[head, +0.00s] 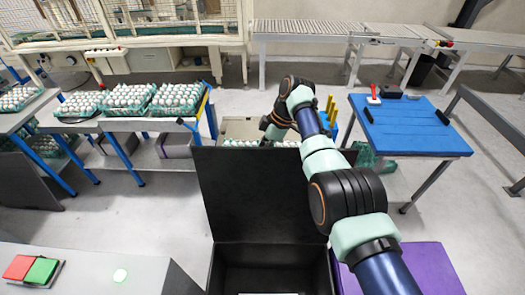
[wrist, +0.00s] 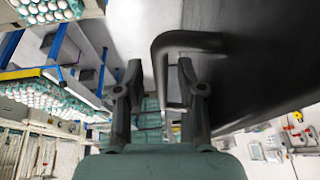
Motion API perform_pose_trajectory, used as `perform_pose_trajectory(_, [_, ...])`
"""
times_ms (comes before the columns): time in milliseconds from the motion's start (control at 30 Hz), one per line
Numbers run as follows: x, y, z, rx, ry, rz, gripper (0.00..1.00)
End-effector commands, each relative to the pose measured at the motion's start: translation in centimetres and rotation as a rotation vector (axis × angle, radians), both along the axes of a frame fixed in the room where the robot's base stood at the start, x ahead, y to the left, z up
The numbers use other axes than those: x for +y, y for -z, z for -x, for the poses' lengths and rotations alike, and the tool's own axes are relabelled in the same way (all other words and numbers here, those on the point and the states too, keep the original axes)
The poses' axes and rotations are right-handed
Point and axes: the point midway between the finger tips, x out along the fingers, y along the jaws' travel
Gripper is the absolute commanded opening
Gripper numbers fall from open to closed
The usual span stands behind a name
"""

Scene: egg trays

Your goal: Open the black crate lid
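The black crate (head: 270,268) stands at the bottom centre of the head view, and its inside shows. Its black lid (head: 250,195) stands raised, roughly upright, at the crate's far side. In the wrist view the lid (wrist: 245,60) is the dark panel at the right, with a black U-shaped handle (wrist: 185,42) on it. My gripper (wrist: 159,66) is open, with its fingers apart on either side of the handle's outer bar in the picture. I cannot tell whether they touch it. In the head view my arm reaches over to the lid's far side, and the fingertips are hidden.
A purple crate (head: 425,268) is right of the black crate. A blue-topped table (head: 415,130) stands at the right. A table at the left holds egg trays (head: 128,98). A grey panel with red and green buttons (head: 35,268) is at the lower left. Open floor lies between.

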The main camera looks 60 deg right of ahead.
Motion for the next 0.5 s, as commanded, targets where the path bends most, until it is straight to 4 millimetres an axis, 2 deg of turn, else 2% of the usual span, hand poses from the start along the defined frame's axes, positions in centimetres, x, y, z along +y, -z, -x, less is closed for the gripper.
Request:
perform_pose_trajectory(167, [0.0, 0.0, 0.0, 0.000, 0.000, -0.001, 0.39])
perform_pose_trajectory(267, [-0.2, -0.8, 0.2, 0.000, 0.000, 0.000, 0.39])
perform_pose_trajectory(367, [-0.6, -2.5, 0.9, -0.001, 0.002, 0.002, 0.39])
perform_pose_trajectory(500, [-1.5, -6.1, 2.1, -0.002, 0.003, 0.003, 0.39])
